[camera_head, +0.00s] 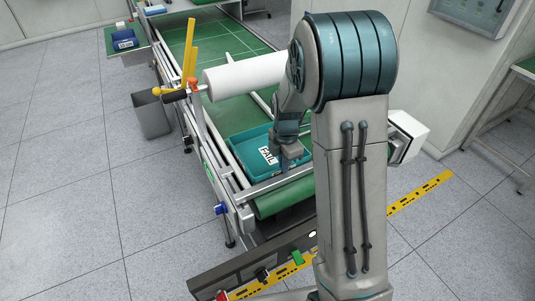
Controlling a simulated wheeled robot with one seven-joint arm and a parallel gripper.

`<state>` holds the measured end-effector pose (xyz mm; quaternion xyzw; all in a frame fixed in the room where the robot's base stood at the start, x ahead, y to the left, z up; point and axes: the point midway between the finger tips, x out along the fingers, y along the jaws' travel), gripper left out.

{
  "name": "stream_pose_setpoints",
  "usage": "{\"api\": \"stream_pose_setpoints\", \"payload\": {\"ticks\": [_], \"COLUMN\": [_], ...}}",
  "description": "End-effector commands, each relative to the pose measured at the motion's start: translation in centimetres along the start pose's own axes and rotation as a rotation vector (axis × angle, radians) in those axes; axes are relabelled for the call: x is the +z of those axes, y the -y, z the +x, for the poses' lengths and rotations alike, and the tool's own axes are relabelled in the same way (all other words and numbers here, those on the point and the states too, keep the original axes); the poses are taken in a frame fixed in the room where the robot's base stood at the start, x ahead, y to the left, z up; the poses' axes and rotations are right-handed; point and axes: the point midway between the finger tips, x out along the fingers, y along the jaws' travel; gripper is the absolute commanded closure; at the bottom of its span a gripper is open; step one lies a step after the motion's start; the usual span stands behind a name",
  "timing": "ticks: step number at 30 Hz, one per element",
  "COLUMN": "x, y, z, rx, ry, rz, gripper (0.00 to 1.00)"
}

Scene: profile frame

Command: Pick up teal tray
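The teal tray (244,148) lies on the green conveyor belt, near the belt's front end. It carries a white label reading "FAIL" (268,155). My gripper (291,160) is at the tray's right part, over or at its near right side. My wrist and arm hide the tray's right end. The fingertips are too small and covered to tell whether they are open or shut, or whether they touch the tray.
The conveyor (282,198) has metal side rails and a yellow post (190,55) on its left. A grey bin (151,116) stands left of it. A blue item (123,39) rests on a green side table. Floor at the left is clear.

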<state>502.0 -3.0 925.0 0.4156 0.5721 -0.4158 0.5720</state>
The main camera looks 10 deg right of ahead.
Motion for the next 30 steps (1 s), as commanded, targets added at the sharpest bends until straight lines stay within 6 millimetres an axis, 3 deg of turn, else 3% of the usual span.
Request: {"api": "stream_pose_setpoints", "payload": {"ticks": [11,21,30], "x": [0.0,0.1,6.1], "y": [0.0,0.0,3.9], "z": [-0.5,-5.0,-8.7], "rx": [0.001,0.003,0.002], "ry": [0.001,0.001,0.001], "rz": [0.000,0.002,0.007], "gripper": [1.00,1.00,1.00]}}
